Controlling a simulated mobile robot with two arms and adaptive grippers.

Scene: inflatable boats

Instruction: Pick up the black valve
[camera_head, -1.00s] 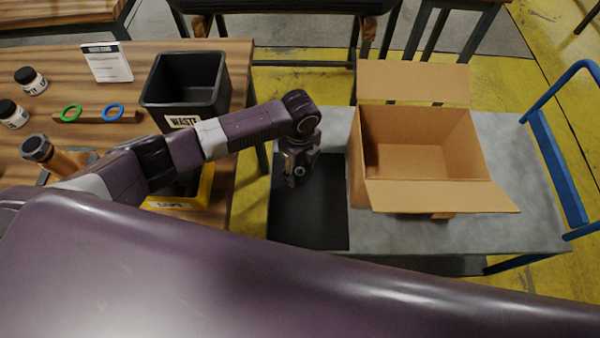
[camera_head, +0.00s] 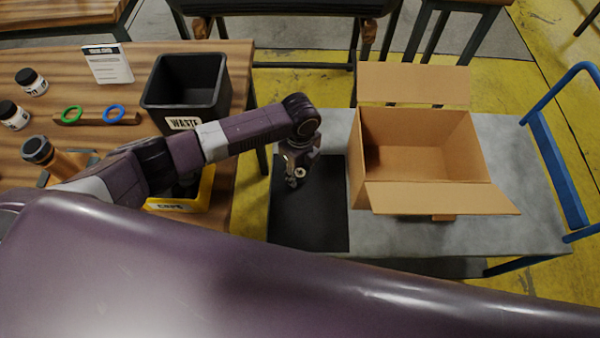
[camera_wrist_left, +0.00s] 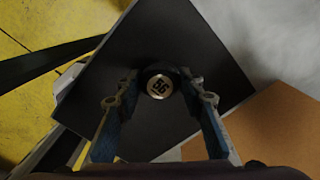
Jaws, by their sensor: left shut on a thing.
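The black valve (camera_wrist_left: 160,87) shows in the left wrist view as a round dark body with a pale, brassy disc on top, marked with dark characters. My left gripper (camera_wrist_left: 159,76) is shut on it, with one finger on each side. Below it lies a black mat (camera_wrist_left: 135,125). In the head view my left gripper (camera_head: 294,182) points down over the black mat (camera_head: 310,215) on the grey cart. The valve cannot be made out clearly there. Whether it touches the mat or is lifted, I cannot tell. My right gripper is not in view.
An open cardboard box (camera_head: 420,195) stands on the cart (camera_head: 515,180) right of the mat. The cart has a blue handle (camera_head: 560,165). On the wooden table at left are a black waste bin (camera_head: 187,85), a yellow-fronted bin (camera_head: 180,205), rings and bottles.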

